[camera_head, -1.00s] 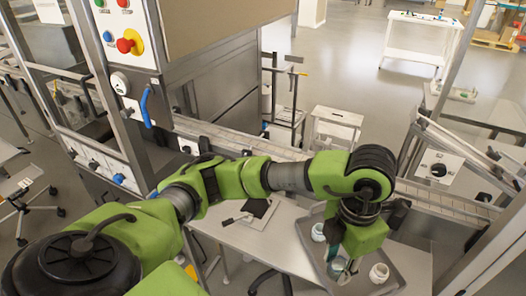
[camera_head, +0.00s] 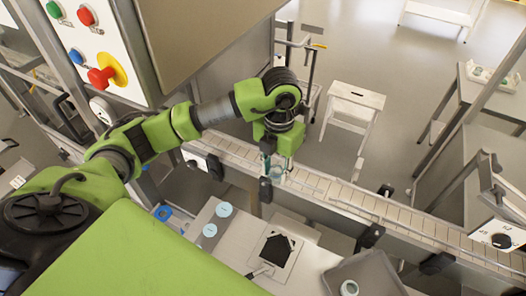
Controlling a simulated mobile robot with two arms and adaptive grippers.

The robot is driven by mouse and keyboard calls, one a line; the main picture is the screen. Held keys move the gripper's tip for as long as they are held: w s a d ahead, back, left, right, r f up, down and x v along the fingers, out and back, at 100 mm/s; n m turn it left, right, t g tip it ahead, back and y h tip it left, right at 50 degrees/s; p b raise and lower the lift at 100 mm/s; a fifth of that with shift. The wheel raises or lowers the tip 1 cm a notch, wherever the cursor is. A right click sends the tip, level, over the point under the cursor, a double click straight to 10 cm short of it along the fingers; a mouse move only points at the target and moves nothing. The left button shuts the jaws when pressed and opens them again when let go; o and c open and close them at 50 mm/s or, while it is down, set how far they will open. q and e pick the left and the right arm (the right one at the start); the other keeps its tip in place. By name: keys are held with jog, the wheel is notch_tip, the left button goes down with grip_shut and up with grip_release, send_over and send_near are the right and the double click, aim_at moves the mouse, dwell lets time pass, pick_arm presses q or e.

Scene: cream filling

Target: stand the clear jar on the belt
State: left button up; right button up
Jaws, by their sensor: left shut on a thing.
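My left gripper (camera_head: 278,158) points down over the conveyor belt (camera_head: 335,192), near the belt's left part in the head view. It is shut on a clear, bluish jar (camera_head: 277,176), which shows small below the fingers and looks upright. The jar is over or at the near side of the belt, partly behind a dark bracket on the near rail. I cannot tell whether its base touches the belt. My right gripper is not in view.
A worktable (camera_head: 318,262) in front of the belt holds light blue discs (camera_head: 223,209) and a dark item on a pale sheet. Dark brackets line the near rail. The belt to the right looks clear.

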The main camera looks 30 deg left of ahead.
pick_arm(q)
jog(key=w+a+f+b, duration=0.2)
jog(key=w+f+b, duration=0.1)
jog(key=w+a+f+b, duration=0.2)
jog(key=w+f+b, duration=0.1)
jog(key=w, duration=0.1)
jog(key=w+a+f+b, duration=0.2)
jog(key=w+f+b, duration=0.1)
jog(key=w, duration=0.1)
jog(key=shift+a, duration=0.25)
jog(key=shift+w, duration=0.1)
jog(key=shift+w+a+f+b, duration=0.25)
jog(key=shift+f+b, duration=0.2)
jog(key=shift+b, duration=0.3)
notch_tip(320, 180, down, 3)
jog(key=shift+r+b, duration=0.1)
jog(key=shift+b, duration=0.8)
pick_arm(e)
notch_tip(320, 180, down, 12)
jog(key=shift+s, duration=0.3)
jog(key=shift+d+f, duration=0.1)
